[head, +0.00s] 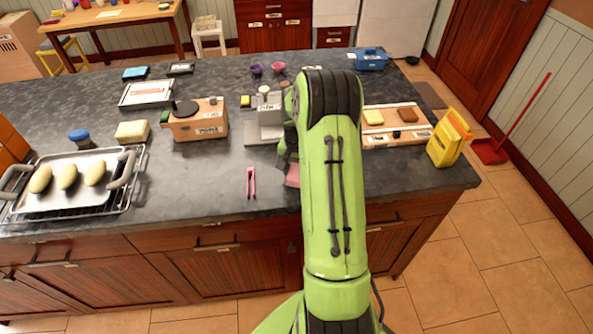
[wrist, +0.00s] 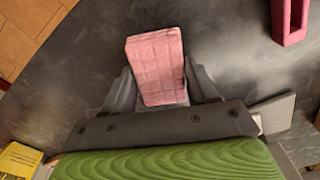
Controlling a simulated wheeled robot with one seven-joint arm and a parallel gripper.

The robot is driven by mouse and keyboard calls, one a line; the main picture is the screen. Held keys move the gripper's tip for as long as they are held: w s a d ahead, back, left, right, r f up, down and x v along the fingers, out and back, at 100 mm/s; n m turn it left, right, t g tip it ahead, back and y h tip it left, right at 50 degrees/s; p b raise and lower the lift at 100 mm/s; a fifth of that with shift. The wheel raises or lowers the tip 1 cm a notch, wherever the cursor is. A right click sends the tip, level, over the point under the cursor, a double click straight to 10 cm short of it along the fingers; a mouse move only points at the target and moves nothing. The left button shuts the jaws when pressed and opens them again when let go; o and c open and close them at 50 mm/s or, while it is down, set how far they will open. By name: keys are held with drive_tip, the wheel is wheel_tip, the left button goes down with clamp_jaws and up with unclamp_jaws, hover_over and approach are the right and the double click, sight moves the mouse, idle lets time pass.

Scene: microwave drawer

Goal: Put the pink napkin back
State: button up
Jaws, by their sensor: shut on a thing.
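The pink napkin (wrist: 156,62) is a folded, block-like stack with a quilted pattern. My gripper (wrist: 160,82) is shut on it in the wrist view, one grey finger on each side. The counter surface shows behind it. In the head view the napkin (head: 292,175) is a small pink patch near the counter's front edge, mostly hidden by my green arm. A grey labelled holder (head: 268,130) stands just left of my arm, partly hidden by it. I cannot tell whether the napkin touches the counter.
Pink tongs (head: 251,182) lie on the counter left of the napkin. A wooden box (head: 200,122) stands farther left. A tray with food (head: 80,196) is at the far left. A board (head: 385,139) and yellow container (head: 449,140) are at right. The dark counter (head: 195,185) is clear around the tongs.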

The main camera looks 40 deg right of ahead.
sight(297, 171)
drive_tip(key=o, duration=1)
drive_tip(key=shift+d+f, duration=0.1)
wheel_tip(297, 171, up, 12)
drive_tip(key=p, duration=0.1)
drive_tip(key=s+a+r+n+t+h, duration=0.1)
drive_tip(key=s+a+r+n, duration=0.1)
drive_tip(key=a+r, duration=0.4)
drive_tip(key=s+a+r+n+t, duration=0.1)
drive_tip(key=s+a+r+n, duration=0.2)
drive_tip(key=a+r, duration=0.35)
drive_tip(key=s+a+n+t, duration=0.1)
drive_tip(key=s+a+n, duration=0.1)
drive_tip(key=s+a, duration=0.2)
drive_tip(key=s+a+n+t+y, duration=0.1)
drive_tip(key=s+a+n, duration=0.1)
drive_tip(key=s+a, duration=0.3)
drive_tip(key=s+a+n+t, duration=0.1)
drive_tip(key=s+a+n, duration=0.1)
drive_tip(key=s+a, duration=0.2)
drive_tip(key=shift+s+a+f, duration=0.2)
drive_tip(key=shift+s, duration=0.3)
drive_tip(key=shift+s+a+f, duration=0.15)
drive_tip(key=shift+s, duration=0.35)
